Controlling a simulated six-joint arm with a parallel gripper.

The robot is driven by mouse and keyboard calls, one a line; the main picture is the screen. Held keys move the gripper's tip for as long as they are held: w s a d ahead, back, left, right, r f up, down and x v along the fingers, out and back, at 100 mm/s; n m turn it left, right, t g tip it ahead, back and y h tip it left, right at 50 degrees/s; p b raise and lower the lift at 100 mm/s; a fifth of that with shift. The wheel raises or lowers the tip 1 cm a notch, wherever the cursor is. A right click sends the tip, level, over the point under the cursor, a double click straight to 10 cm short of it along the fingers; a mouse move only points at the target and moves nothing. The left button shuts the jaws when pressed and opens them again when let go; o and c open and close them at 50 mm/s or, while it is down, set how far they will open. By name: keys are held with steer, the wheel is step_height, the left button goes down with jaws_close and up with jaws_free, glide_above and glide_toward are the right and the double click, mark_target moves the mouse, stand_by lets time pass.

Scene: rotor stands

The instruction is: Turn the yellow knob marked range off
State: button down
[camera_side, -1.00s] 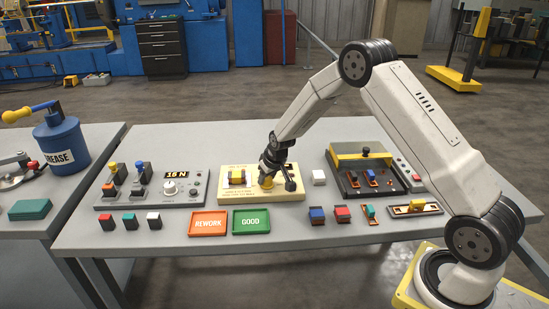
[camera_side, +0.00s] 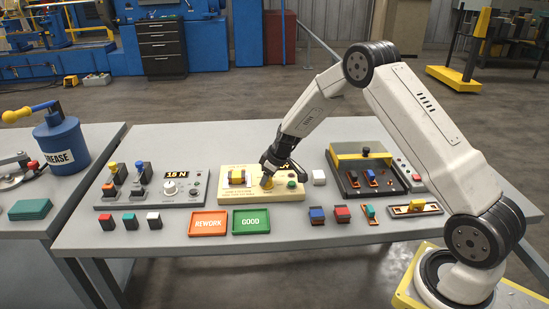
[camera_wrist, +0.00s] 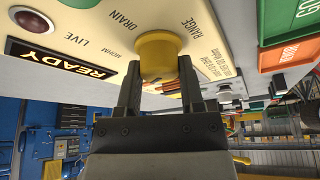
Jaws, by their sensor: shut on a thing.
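The yellow knob (camera_wrist: 158,55) stands on a cream tester panel (camera_side: 219,191). It also shows in the side view (camera_side: 267,184), partly hidden under my gripper. My gripper (camera_wrist: 158,78) is shut on the knob, one dark finger at each side of it. In the wrist view the word RANGE is printed to the right of the knob and DRAIN to its left. LIVE and MOHM are printed farther left. I see no pointer mark on the knob, so I cannot tell which word it faces.
Orange REWORK (camera_side: 208,236) and green GOOD (camera_side: 251,234) trays lie in front. A white block (camera_side: 319,177) sits to the right.

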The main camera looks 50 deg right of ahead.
steer(key=n+y, duration=0.1)
steer(key=n, duration=0.2)
steer(key=n+g+y, duration=0.1)
steer(key=n, duration=0.3)
steer(key=shift+d+g, duration=0.1)
steer(key=shift+g, duration=0.2)
steer(key=n+g, duration=0.1)
steer(key=n, duration=0.2)
steer(key=n+g+y, duration=0.1)
steer(key=n, duration=0.2)
steer(key=shift+n, duration=0.3)
steer(key=shift+c, duration=1.1)
jaws_free()
steer(key=shift+r, duration=0.1)
steer(key=v, duration=0.7)
steer(key=shift+d+r, duration=0.25)
steer(key=shift+r, duration=0.05)
steer(key=shift+w+a, duration=0.1)
steer(key=shift+a, duration=0.05)
